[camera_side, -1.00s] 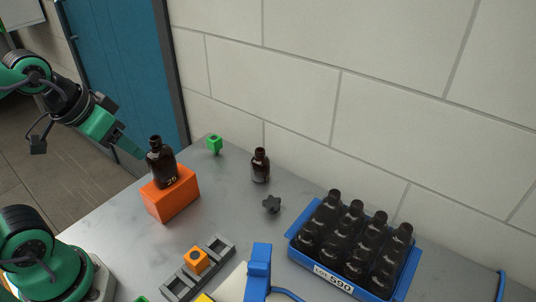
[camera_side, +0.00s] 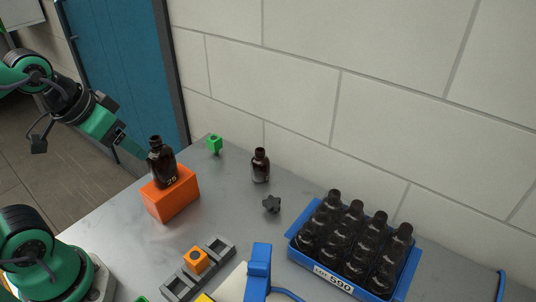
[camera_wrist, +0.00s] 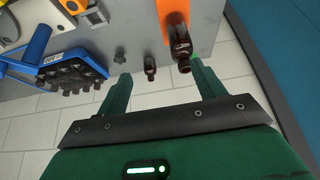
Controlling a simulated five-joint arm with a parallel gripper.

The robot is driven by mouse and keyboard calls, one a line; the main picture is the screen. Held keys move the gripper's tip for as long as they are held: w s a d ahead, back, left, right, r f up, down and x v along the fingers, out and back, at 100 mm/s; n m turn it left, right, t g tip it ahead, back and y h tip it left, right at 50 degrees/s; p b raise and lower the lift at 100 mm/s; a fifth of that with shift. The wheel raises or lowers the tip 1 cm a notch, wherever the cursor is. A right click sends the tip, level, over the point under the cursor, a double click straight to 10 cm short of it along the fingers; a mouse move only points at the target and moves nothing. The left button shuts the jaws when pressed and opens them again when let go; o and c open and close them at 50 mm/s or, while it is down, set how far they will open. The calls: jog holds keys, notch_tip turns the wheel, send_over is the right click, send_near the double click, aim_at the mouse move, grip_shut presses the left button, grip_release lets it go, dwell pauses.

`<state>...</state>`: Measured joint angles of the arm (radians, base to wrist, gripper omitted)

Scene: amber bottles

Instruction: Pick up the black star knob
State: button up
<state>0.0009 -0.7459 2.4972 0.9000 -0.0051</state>
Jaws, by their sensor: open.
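The black star knob (camera_side: 271,203) lies on the grey table, between a lone amber bottle and the blue crate. It also shows in the wrist view (camera_wrist: 120,56), small and beyond my fingers. My gripper (camera_side: 137,147) is up at the left in the side view, beside the bottle on the orange block and well away from the knob. In the wrist view my gripper (camera_wrist: 158,84) has its two green fingers wide apart with nothing between them.
An amber bottle (camera_side: 156,164) stands on an orange block (camera_side: 172,202); another bottle (camera_side: 261,166) stands on the table. A blue crate (camera_side: 293,232) of bottles is at right. A green part (camera_side: 214,145), grey holder (camera_side: 220,246) and blue tool (camera_side: 259,268) surround bare tabletop.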

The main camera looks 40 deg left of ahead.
jog(key=w+d+n+g, duration=0.2)
jog(key=w+d+n, duration=0.1)
jog(key=w, duration=0.5)
jog(key=n+g, duration=0.3)
jog(key=n, duration=0.5)
send_over(272, 201)
jog(key=f, duration=1.6)
jog(key=shift+a, duration=0.4)
jog(key=shift+d+f+n+g, duration=0.3)
jog(key=shift+f+n, duration=0.1)
jog(key=shift+f, duration=1.3)
jog(key=shift+d+f, duration=0.15)
jog(key=shift+f, duration=2.45)
